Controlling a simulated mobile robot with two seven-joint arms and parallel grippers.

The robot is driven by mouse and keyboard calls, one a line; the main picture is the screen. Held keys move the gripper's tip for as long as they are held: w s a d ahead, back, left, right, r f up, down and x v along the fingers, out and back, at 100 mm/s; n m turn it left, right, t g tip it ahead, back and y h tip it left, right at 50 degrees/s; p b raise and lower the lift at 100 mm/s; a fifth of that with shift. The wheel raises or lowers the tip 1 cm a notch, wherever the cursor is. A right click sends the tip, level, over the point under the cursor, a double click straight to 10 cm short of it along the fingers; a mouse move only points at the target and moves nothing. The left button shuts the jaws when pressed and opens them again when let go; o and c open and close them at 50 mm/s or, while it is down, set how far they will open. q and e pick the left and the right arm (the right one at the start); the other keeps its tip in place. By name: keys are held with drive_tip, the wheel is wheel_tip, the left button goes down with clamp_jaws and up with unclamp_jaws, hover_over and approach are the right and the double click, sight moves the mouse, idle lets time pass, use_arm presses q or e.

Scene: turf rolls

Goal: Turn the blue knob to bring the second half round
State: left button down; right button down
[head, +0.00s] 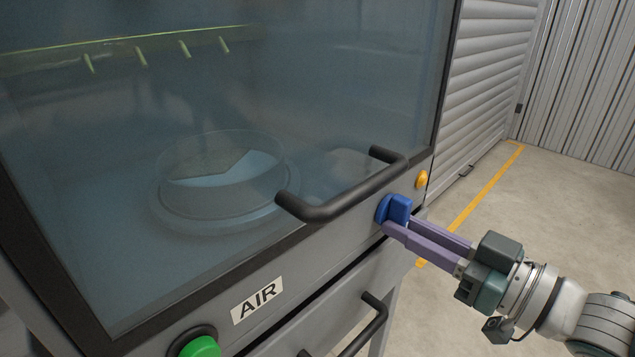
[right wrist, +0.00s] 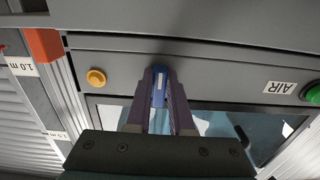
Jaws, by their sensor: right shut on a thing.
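The blue knob (head: 395,209) sits on the cabinet's front panel, below the right end of the black door handle. My right gripper (head: 408,229) reaches in from the lower right with purple fingers, shut on the blue knob. In the right wrist view the knob (right wrist: 159,87) shows between the two fingertips (right wrist: 160,92), with a pale mark along its face. Behind the glass, a round turntable (head: 215,219) carries a clear-walled dish (head: 215,150) with a pale, part-disc shape (head: 230,172) inside. My left gripper is not in view.
A black handle (head: 330,208) sticks out from the glass door close to the knob. A yellow button (head: 421,179) is right of the knob. A green button (head: 201,347) and an AIR label (head: 257,299) are lower left. A drawer handle (head: 372,325) is below. Open floor lies right.

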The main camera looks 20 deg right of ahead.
drive_tip(key=c, duration=0.8)
unclamp_jaws()
drive_tip(key=p+v, duration=0.1)
drive_tip(key=v, duration=0.9)
